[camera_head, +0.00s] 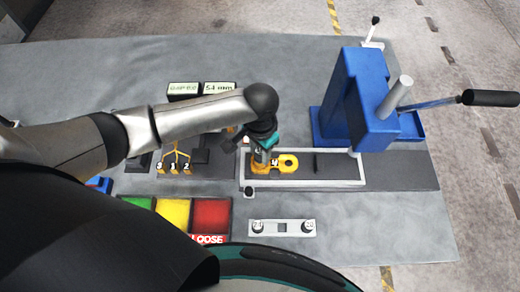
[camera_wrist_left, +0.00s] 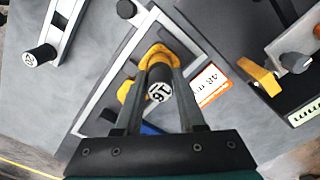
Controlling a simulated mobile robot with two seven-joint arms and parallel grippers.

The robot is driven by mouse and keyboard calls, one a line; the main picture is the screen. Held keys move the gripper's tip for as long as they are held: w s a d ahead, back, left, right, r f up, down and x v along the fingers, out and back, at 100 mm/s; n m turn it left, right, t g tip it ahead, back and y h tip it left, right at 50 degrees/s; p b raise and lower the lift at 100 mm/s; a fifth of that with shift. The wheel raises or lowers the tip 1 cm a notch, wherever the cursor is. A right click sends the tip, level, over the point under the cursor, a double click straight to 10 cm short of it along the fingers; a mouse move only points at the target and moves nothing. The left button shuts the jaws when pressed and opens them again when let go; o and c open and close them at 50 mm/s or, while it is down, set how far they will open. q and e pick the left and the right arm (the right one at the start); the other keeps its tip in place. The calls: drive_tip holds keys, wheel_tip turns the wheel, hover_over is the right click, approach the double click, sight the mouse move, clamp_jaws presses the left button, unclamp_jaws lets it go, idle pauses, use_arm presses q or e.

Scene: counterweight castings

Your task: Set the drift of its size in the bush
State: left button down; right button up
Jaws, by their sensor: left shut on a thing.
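My left gripper (camera_head: 262,152) is shut on a drift (camera_wrist_left: 160,94), a dark cylinder whose white end cap reads 16. It holds the drift over one end of a yellow casting (camera_head: 288,163), which lies in a pale rectangular frame on the bench. In the left wrist view the casting (camera_wrist_left: 157,52) shows as a yellow ring just beyond the fingertips. The drift's far end and the bush are hidden by the fingers and the drift, so I cannot tell whether the drift is in the bush. My right gripper is not in view.
A blue press (camera_head: 355,100) with a long black-handled lever stands to the right. A white rack (camera_head: 282,228) with two numbered drifts lies in front. Green, yellow and red (camera_head: 210,214) panels lie to the left. Two small displays (camera_head: 219,87) stand behind. The grey bench is clear at the front right.

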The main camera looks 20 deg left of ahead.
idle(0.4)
use_arm(q)
drive_tip(key=shift+p, duration=0.45)
idle(0.5)
drive_tip(key=shift+f+b, duration=0.4)
drive_tip(key=shift+f, duration=0.6)
idle(0.8)
drive_tip(key=shift+c, duration=2.1)
unclamp_jaws()
wheel_tip(320, 180, up, 15)
drive_tip(key=shift+r+p, duration=0.15)
drive_tip(key=shift+p, duration=0.3)
drive_tip(key=shift+s, duration=0.1)
